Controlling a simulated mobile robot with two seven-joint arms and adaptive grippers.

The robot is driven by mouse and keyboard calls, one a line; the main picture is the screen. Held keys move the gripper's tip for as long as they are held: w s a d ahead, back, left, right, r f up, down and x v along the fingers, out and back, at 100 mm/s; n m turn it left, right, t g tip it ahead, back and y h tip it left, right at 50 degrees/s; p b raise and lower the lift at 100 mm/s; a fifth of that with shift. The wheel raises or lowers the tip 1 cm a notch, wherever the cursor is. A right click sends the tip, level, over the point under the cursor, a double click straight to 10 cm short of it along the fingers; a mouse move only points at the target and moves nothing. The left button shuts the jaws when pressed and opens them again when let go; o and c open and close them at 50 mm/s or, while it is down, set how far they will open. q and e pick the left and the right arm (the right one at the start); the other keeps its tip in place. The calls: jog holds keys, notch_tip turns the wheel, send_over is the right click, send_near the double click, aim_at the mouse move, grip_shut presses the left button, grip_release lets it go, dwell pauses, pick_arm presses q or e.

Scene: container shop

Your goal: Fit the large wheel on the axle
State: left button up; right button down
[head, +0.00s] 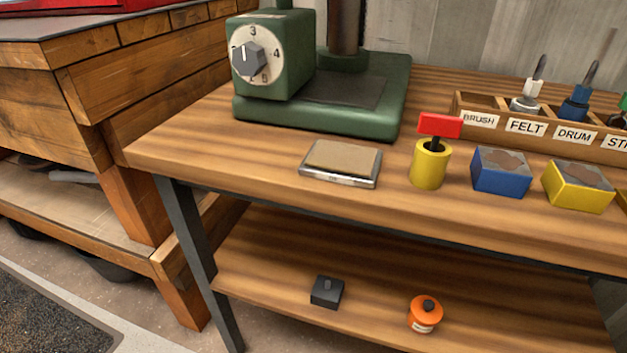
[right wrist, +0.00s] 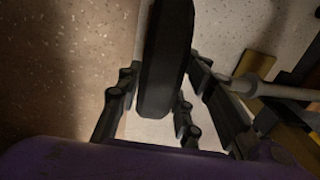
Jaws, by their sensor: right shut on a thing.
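A large black wheel (right wrist: 165,50), seen edge-on, stands between the dark jointed fingers of my right gripper (right wrist: 160,98) in the right wrist view. The gripper is shut on it, with fingers on both sides of the tread. A grey rod (right wrist: 262,88) with a thicker rounded end lies to the right of the gripper. I cannot tell whether this rod is the axle. Neither gripper nor the wheel shows in the head view. My left gripper is not in view.
A lower shelf (head: 260,270) holds a black block (head: 327,292) and an orange pot (head: 425,315).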

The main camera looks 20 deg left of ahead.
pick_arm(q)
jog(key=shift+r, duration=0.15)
pick_arm(e)
jog(key=shift+r, duration=0.2)
